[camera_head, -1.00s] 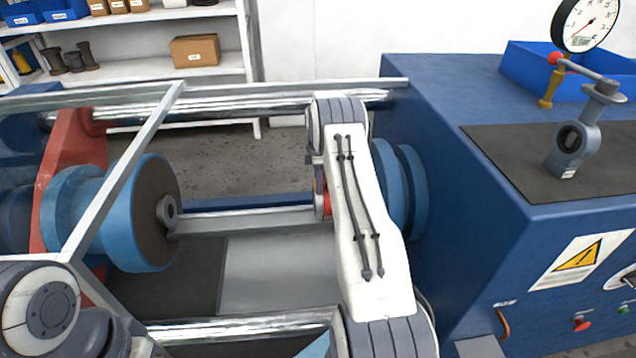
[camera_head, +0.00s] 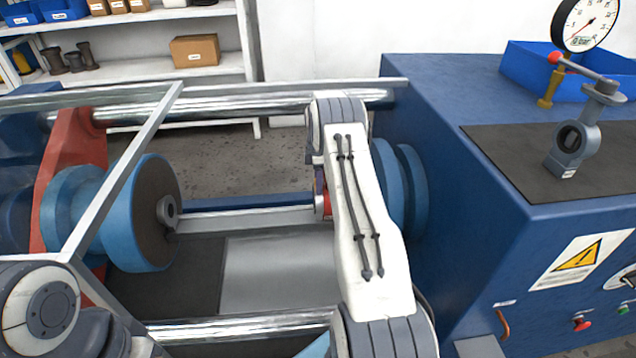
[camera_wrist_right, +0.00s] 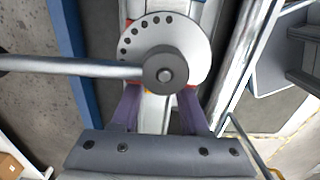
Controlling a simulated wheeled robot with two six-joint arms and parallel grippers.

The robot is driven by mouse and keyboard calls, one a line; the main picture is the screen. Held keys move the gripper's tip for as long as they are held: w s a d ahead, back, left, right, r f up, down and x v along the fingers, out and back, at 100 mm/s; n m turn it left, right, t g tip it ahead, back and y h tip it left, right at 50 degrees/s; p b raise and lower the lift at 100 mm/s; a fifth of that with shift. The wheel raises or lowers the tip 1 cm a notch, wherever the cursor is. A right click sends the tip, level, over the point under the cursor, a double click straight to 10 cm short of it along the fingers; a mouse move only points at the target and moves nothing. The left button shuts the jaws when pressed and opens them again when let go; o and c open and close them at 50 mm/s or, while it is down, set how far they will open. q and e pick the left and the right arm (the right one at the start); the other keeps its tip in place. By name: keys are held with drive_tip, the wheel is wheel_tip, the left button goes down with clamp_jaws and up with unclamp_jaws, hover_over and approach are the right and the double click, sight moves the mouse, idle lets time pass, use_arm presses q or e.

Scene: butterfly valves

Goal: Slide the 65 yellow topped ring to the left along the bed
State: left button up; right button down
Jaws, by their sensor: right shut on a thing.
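The held piece shows in the right wrist view from above as a pale round plate (camera_wrist_right: 197,45) with several holes near its edge. A dark grey hub (camera_wrist_right: 165,70) sits on it, with a bare lever (camera_wrist_right: 70,67) running left out of the frame. Small yellow-orange bits show just under the plate; the ring body below and any "65" mark are hidden. My right gripper (camera_wrist_right: 160,106) is shut on this piece, its purple fingers either side under the plate. In the head view my white right arm hides most of it; a red bit (camera_head: 327,204) shows beside the arm. My left gripper is out of view.
A blue-and-brown round clamp face (camera_head: 150,215) with a small grey ring (camera_head: 167,210) stands left along the bed. Blue discs (camera_head: 412,190) stand close at right. A grey frame bar (camera_head: 125,170) crosses at left. The bed rail (camera_head: 250,217) between is clear.

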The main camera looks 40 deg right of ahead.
drive_tip(key=shift+w+a, duration=0.1)
drive_tip(key=shift+a, duration=0.05)
idle(0.5)
drive_tip(key=shift+w+a, duration=0.65)
drive_tip(key=shift+a, duration=0.35)
drive_tip(key=shift+w+a, duration=0.6)
drive_tip(key=shift+a, duration=0.4)
drive_tip(key=shift+w+a, duration=0.1)
drive_tip(key=shift+w+a, duration=0.4)
drive_tip(key=shift+a, duration=0.25)
drive_tip(key=shift+w+a, duration=0.4)
drive_tip(key=shift+a, duration=0.3)
drive_tip(key=shift+w+a, duration=0.4)
drive_tip(key=shift+a, duration=0.25)
drive_tip(key=shift+w+a, duration=0.1)
drive_tip(key=shift+a, duration=0.05)
drive_tip(key=shift+w+a, duration=0.6)
drive_tip(key=shift+a, duration=0.4)
drive_tip(key=shift+w+a, duration=0.6)
drive_tip(key=shift+a, duration=0.35)
drive_tip(key=shift+w+a, duration=0.1)
drive_tip(key=shift+a, duration=0.1)
